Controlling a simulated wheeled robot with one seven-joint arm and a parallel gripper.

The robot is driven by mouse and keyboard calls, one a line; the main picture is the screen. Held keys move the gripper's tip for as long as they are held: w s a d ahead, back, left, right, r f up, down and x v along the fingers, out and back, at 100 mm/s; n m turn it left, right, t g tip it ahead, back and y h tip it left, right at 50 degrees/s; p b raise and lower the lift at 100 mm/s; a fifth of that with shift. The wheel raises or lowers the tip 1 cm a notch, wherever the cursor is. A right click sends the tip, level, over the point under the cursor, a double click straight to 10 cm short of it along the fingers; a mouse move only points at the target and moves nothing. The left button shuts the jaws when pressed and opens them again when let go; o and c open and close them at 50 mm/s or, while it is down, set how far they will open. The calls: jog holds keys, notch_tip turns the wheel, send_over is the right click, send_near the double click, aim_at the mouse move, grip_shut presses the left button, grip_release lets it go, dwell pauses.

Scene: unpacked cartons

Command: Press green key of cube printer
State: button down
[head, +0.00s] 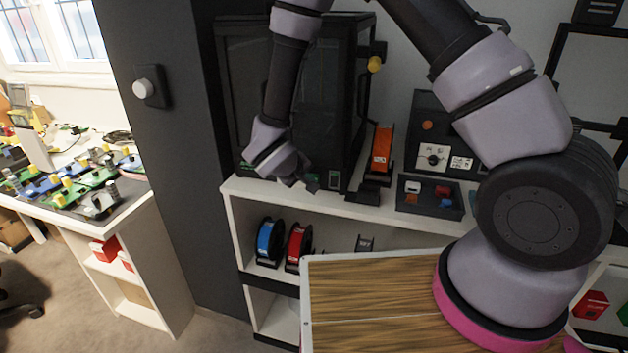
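The cube printer (235,90) is a tall, dark, boxy machine with a glassy front, standing on the white shelf unit. A small panel with a green patch (335,180) shows low on its front, near the right corner; I cannot make out a separate key on it. My gripper (311,184) is in front of the lower part of the printer, just left of this panel. It points down and right, and I cannot tell whether it touches the printer. Its fingers are small and dark, so their opening is unclear. My arm hides part of the printer's front.
Right of the printer are an orange spool (381,150) and a dark tray (430,208) with small coloured pieces. Blue (268,241) and red (298,243) spools sit on the shelf below. A dark wall panel with a white knob (145,86) stands left.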

jog(key=shift+s, duration=0.1)
dwell(0.3)
jog(key=shift+s+a, duration=0.3)
jog(key=shift+s, duration=0.45)
jog(key=s, duration=0.1)
jog(key=s+a, duration=0.1)
jog(key=s, duration=0.2)
jog(key=shift+s+a, duration=0.35)
jog(key=shift+s, duration=0.05)
dwell(0.4)
